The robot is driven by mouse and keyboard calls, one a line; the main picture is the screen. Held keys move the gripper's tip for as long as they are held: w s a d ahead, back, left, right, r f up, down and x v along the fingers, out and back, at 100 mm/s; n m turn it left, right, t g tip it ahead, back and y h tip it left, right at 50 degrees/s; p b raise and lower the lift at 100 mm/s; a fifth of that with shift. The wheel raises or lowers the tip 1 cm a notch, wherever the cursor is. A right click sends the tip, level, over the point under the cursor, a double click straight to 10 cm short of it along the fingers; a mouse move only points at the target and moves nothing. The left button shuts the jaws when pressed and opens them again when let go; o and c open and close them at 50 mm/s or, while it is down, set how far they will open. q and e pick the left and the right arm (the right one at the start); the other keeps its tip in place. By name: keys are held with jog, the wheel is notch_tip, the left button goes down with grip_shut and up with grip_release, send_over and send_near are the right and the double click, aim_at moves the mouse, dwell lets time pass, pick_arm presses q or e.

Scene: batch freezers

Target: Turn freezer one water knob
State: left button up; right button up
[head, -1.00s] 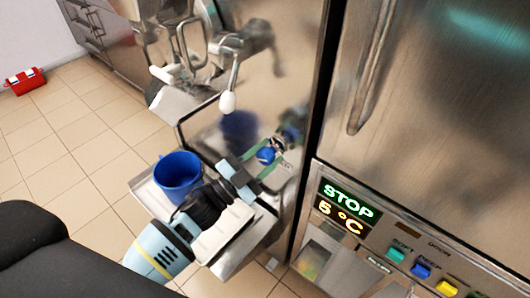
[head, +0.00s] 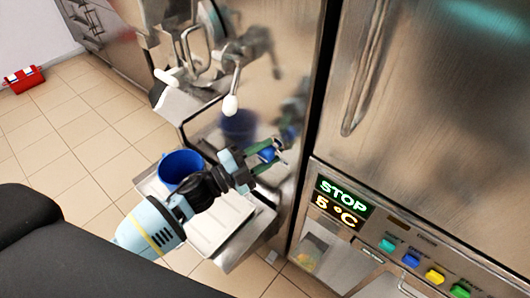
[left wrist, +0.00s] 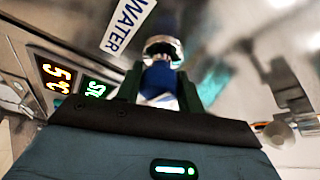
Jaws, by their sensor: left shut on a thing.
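The freezer one water knob (head: 267,155) is blue, on a metal stem at the front of the steel freezer. My left gripper (head: 264,153) reaches it from the lower left, its green fingers shut around the knob. In the left wrist view, the blue knob (left wrist: 160,77) sits between the two green fingers (left wrist: 160,90), with a round chrome fitting behind it. A WATER label (left wrist: 128,22) is beside it on the panel. My right gripper is not in view.
A blue bucket (head: 181,168) stands on a steel shelf (head: 226,222) beneath my left arm. A white-tipped lever (head: 230,104) hangs above the knob.

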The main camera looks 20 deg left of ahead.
aim_at(260, 158)
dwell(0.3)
pick_arm(q)
jog(key=o, duration=1)
jog(key=b+v, duration=0.1)
jog(key=v, duration=0.6)
jog(key=shift+f, duration=0.1)
jog(key=shift+s+a, duration=0.3)
